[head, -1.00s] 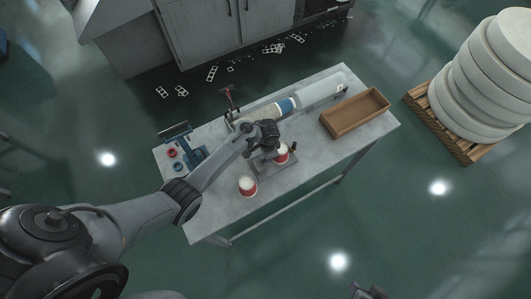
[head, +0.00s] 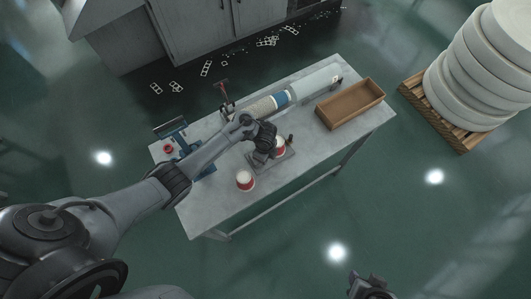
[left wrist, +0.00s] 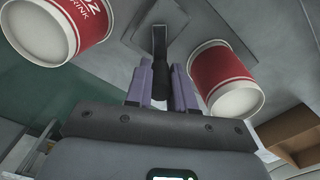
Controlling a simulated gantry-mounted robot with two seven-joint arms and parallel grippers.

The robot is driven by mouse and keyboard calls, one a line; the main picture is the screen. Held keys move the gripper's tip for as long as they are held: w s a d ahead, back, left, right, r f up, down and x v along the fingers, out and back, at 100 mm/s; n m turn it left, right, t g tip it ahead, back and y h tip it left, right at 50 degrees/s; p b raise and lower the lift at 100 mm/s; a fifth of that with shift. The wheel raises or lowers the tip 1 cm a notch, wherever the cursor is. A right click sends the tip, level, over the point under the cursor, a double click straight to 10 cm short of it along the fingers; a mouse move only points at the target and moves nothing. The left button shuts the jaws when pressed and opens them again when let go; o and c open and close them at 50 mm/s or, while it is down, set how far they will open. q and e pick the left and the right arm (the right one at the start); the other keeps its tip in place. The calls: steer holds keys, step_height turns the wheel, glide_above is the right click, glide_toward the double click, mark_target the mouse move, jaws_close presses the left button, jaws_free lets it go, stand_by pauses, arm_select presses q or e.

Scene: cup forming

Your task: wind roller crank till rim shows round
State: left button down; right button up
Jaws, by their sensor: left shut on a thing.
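My left gripper (head: 263,154) is over the small forming station on the table. In the left wrist view its purple fingers (left wrist: 160,88) are shut on the dark crank handle (left wrist: 159,50), which stands out from a grey plate (left wrist: 190,22). A red and white paper cup (head: 280,146) is at the station, just right of the gripper. Another red and white cup (head: 245,181) stands near the table's front edge. My right gripper (head: 368,283) is small at the bottom edge, away from the table.
A brown open box (head: 349,104) is at the table's right. A clear tube with cups (head: 275,103) lies along the back. A blue device (head: 177,139) with a red part is at the left. The table's front right is clear. A pallet of white rolls (head: 480,75) stands on the floor.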

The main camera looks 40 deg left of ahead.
arm_select(q)
steer(key=m, duration=0.1)
steer(key=s+m, duration=0.1)
steer(key=m, duration=0.2)
steer(key=shift+s, duration=0.25)
steer(key=shift+s+a+m, duration=0.1)
steer(key=shift+s+m, duration=0.15)
steer(key=shift+m, duration=0.6)
steer(key=shift+s+a+m, duration=0.1)
steer(key=shift+s+m, duration=0.1)
steer(key=shift+m, duration=0.65)
steer(key=c, duration=1)
jaws_free()
steer(key=shift+o, duration=0.2)
step_height(320, 180, up, 11)
